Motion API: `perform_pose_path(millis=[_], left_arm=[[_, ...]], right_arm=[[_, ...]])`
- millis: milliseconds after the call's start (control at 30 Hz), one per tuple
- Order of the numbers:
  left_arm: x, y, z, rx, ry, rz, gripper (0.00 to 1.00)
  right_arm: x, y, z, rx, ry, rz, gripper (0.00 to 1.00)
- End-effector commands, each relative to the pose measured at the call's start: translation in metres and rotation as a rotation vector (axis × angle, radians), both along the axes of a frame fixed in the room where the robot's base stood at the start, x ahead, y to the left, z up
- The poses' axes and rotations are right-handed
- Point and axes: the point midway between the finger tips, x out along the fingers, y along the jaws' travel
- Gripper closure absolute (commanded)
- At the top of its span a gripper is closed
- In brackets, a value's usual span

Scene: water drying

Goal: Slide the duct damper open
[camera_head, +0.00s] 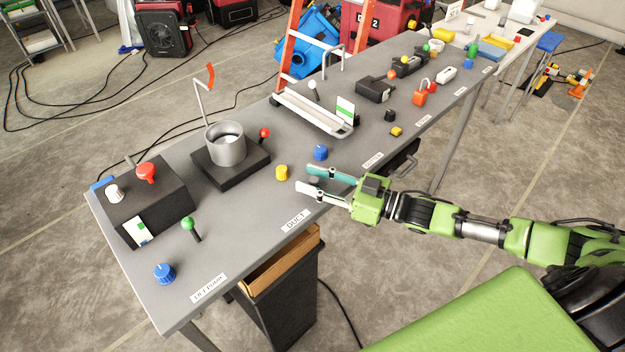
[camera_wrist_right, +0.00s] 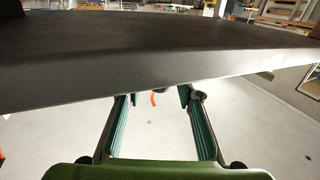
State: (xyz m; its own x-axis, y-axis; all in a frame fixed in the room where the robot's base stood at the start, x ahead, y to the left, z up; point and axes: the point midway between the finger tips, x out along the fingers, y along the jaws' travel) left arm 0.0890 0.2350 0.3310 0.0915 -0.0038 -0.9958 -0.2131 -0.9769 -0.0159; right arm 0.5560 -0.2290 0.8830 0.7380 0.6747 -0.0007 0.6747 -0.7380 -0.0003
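The duct station on the grey bench has a short round metal duct (camera_head: 226,145) on a black square base (camera_head: 215,178). A red-knobbed lever (camera_head: 264,133) stands at the base's right side. A thin rod with an orange strip (camera_head: 211,77) rises behind the duct. A "DUCT" label (camera_head: 295,221) is on the bench's front edge. My right gripper (camera_head: 305,179) is to the right of the base, near the front edge, with its fingers apart. In the right wrist view its fingers (camera_wrist_right: 160,105) are also spread, with nothing clearly held. My left gripper is not in view.
A yellow knob (camera_head: 282,172) and a blue knob (camera_head: 320,152) are close to my right fingers. A black box with a red knob (camera_head: 146,171) stands at left. A pale tray-like rack (camera_head: 312,112) lies behind. The bench edge (camera_wrist_right: 160,75) crosses the right wrist view.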

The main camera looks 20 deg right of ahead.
Motion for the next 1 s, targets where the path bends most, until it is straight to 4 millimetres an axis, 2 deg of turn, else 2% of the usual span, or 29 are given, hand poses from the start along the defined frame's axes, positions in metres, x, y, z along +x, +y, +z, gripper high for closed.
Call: perform_pose_path(millis=[367,800,1000], left_arm=[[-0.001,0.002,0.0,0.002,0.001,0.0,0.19],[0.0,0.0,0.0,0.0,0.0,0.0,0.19],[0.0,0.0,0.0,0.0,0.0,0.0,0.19]], right_arm=[[-0.006,-0.005,-0.001,-0.001,0.001,0.0,0.67],[-0.064,-0.058,-0.002,-0.003,0.004,0.0,0.67],[-0.082,-0.075,-0.001,-0.003,0.003,0.0,0.67]])
